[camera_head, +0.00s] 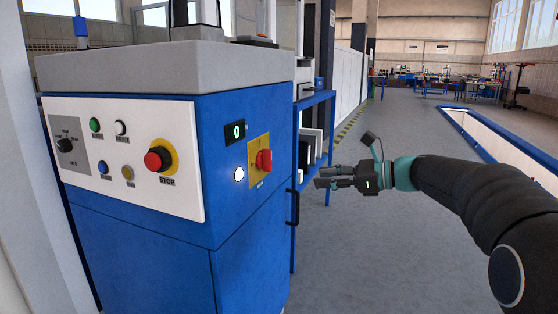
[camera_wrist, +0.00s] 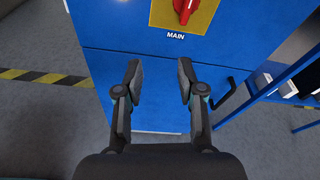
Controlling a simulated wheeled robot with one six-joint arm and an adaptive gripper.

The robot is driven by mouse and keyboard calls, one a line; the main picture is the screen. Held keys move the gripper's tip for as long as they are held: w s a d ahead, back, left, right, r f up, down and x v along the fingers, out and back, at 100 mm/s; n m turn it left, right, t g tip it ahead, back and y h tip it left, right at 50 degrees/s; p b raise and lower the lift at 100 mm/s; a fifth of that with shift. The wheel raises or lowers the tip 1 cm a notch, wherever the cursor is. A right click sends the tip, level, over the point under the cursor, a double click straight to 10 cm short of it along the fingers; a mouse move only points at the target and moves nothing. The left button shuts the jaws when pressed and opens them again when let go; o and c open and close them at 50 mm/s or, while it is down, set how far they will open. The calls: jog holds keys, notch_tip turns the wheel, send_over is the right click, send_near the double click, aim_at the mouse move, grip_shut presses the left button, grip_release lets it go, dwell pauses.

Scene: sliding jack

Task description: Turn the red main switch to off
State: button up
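The red main switch (camera_head: 264,160) sits on a yellow plate (camera_head: 256,178) on the right-hand blue face of the control cabinet. In the wrist view the red switch (camera_wrist: 185,8) is at the top edge, partly cut off, above the word MAIN on its yellow plate (camera_wrist: 198,22). My gripper (camera_head: 322,178) is to the right of the switch in the head view, apart from it. In the wrist view my gripper (camera_wrist: 158,72) is open and empty, its two fingers below the MAIN label in the picture.
A lit white lamp (camera_head: 239,174) and a display reading 0 (camera_head: 235,131) are beside the switch. A red STOP button (camera_head: 158,160) is on the white front panel. A black handle (camera_wrist: 226,102) and blue shelf frame (camera_wrist: 275,85) stand to the right.

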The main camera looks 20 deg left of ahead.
aim_at(271, 159)
jog(key=w+a, duration=0.2)
jog(key=a, duration=0.3)
jog(key=w+a+m+y, duration=0.1)
jog(key=w+a, duration=0.1)
jog(key=a, duration=0.3)
jog(key=w+a+r+m+y+p, duration=0.1)
jog(key=w+a, duration=0.1)
jog(key=a, duration=0.3)
jog(key=shift+a, duration=0.3)
grip_shut()
